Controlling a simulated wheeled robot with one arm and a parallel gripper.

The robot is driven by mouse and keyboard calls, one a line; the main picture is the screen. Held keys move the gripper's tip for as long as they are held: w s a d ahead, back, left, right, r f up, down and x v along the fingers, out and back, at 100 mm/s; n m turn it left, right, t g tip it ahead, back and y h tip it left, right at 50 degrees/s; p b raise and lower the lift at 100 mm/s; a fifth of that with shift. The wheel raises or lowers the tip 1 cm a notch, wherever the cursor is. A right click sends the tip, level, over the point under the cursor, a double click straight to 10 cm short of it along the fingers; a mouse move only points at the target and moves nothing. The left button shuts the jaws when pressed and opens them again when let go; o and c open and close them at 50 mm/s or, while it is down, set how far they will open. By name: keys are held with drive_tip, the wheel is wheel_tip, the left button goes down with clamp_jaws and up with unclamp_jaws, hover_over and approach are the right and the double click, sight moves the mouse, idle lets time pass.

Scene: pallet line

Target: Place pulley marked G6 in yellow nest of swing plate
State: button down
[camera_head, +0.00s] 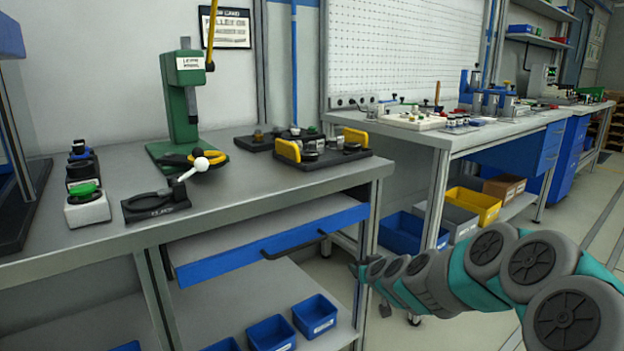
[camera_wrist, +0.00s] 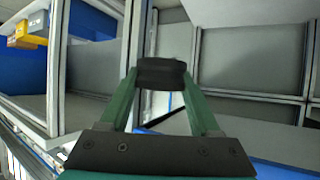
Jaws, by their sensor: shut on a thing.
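My gripper (camera_wrist: 160,85) has its green fingers shut on a dark, round-edged part, taken to be the pulley (camera_wrist: 160,72); no G6 mark can be read. In the head view, my gripper (camera_head: 360,270) is low, in front of the bench's right end and below its top; the held part is hard to make out there. A yellow ring (camera_head: 178,160), probably the yellow nest of the swing plate, sits at the foot of the green press (camera_head: 183,100). The nest's inside cannot be seen clearly.
A black ring fixture (camera_head: 155,204) and a white block with a green-topped part (camera_head: 86,207) stand at the bench's left. A black tray with yellow handles (camera_head: 322,158) is at the right. The blue drawer (camera_head: 270,240) and its handle lie near my gripper.

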wheel_tip(320, 180, down, 6)
drive_tip(key=s+m+h, duration=0.1)
drive_tip(key=s, duration=0.2)
drive_tip(key=v, duration=0.6)
drive_tip(key=shift+s+d+f, duration=0.2)
drive_tip(key=shift+s+d, duration=0.05)
drive_tip(key=shift+d, duration=0.1)
